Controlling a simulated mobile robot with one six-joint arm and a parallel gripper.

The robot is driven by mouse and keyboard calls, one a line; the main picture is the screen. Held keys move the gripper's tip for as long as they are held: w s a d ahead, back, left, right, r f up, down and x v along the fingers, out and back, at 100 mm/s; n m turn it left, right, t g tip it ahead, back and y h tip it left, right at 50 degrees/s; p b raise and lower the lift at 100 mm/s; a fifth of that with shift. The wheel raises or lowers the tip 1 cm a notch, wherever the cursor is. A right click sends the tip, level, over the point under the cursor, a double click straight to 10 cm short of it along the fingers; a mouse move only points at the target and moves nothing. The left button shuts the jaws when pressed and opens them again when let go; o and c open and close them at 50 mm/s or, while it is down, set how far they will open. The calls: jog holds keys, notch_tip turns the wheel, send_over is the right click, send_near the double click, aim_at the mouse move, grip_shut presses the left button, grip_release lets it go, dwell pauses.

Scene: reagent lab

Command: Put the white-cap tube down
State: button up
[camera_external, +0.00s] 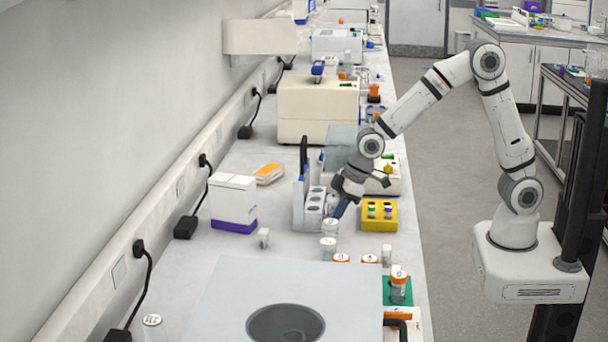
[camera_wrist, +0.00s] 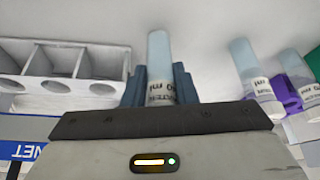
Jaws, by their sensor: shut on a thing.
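My gripper (camera_external: 338,208) points down at a slant over the bench, just right of a white holed rack (camera_external: 313,207). In the wrist view, its blue fingers (camera_wrist: 160,88) are shut on a pale tube (camera_wrist: 159,60) with a printed label. The tube's cap is not visible there. In the external view, a white-cap tube (camera_external: 330,226) shows just below the fingertips; I cannot tell whether it is the held one. The wrist view shows the holed rack (camera_wrist: 75,62) beside the held tube on the left. Whether the held tube touches the bench is unclear.
Two other tubes (camera_wrist: 246,66) (camera_wrist: 292,68) stand at the right in the wrist view. A yellow rack (camera_external: 379,223) with small vials stands right of my gripper. Several capped tubes, including one on green (camera_external: 398,284), stand nearer the camera. A grey machine (camera_external: 225,300) fills the front.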

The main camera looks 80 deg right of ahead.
jog(key=shift+f, duration=0.55)
jog(key=shift+f, duration=0.1)
jog(key=o, duration=1)
jog(key=shift+c, duration=0.2)
jog(key=shift+r, duration=0.45)
jog(key=v, duration=1.1)
jog(key=s+d+m+g, duration=0.1)
jog(key=s+d, duration=0.3)
jog(key=s, duration=0.8)
jog(key=s+d+m+g+h, duration=0.1)
jog(key=s+d, duration=0.3)
jog(key=s, duration=0.7)
jog(key=shift+s+f+m+b, duration=0.35)
jog(key=shift+s+m, duration=0.05)
jog(key=shift+m, duration=0.1)
jog(key=shift+d, duration=0.15)
